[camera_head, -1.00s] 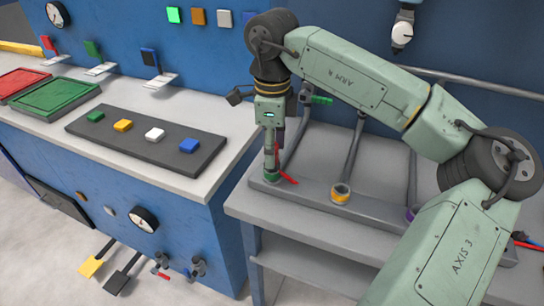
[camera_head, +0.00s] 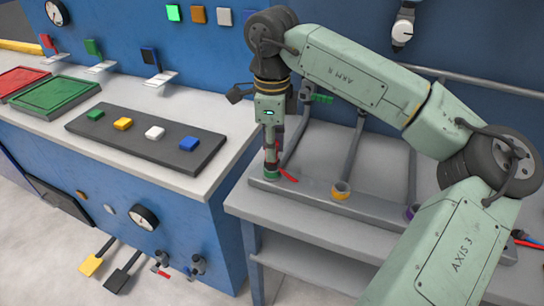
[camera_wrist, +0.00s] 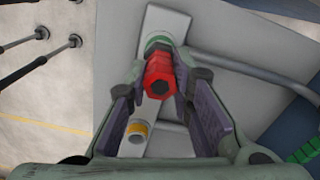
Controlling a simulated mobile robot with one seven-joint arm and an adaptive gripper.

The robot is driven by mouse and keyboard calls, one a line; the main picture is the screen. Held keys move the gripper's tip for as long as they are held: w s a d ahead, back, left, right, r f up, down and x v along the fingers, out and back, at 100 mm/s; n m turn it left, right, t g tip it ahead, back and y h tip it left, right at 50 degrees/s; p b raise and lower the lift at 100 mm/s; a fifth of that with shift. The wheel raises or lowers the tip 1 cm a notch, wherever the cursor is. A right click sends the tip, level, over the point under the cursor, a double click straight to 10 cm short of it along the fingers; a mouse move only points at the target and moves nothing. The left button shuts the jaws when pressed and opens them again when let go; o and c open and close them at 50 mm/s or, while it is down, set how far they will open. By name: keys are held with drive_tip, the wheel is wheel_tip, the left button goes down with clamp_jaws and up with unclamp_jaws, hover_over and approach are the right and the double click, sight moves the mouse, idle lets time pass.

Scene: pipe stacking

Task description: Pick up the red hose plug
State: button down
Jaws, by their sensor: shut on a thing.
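The red hose plug (camera_wrist: 160,80) is a red hexagonal piece between my fingers in the wrist view. My gripper (camera_wrist: 162,92) is shut on it, with a finger on each side. The plug's far end is near a green ring fitting (camera_wrist: 158,42) on the grey base bar. In the head view my gripper (camera_head: 271,150) points down at the left end of that bar, above the green ring (camera_head: 271,174). The plug is mostly hidden by the fingers there. I cannot tell whether it still sits in the ring.
A yellow ring fitting (camera_head: 340,190) and a purple one (camera_head: 411,212) stand farther right on the bar. A red lever (camera_head: 287,175) is close beside the green ring. Grey pipes run back across the table (camera_head: 240,208). A panel of coloured buttons (camera_head: 146,140) is to the left.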

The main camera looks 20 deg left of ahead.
idle(0.4)
drive_tip(key=shift+r, duration=0.45)
wheel_tip(320, 180, up, 2)
drive_tip(key=shift+r+b, duration=0.1)
drive_tip(key=shift+b, duration=0.55)
drive_tip(key=s+d+r+b, duration=0.2)
drive_tip(key=s+d+b, duration=0.2)
drive_tip(key=s+d, duration=0.6)
drive_tip(key=shift+s+d, duration=0.2)
drive_tip(key=shift+d, duration=0.9)
wheel_tip(320, 180, up, 8)
drive_tip(key=p, duration=0.6)
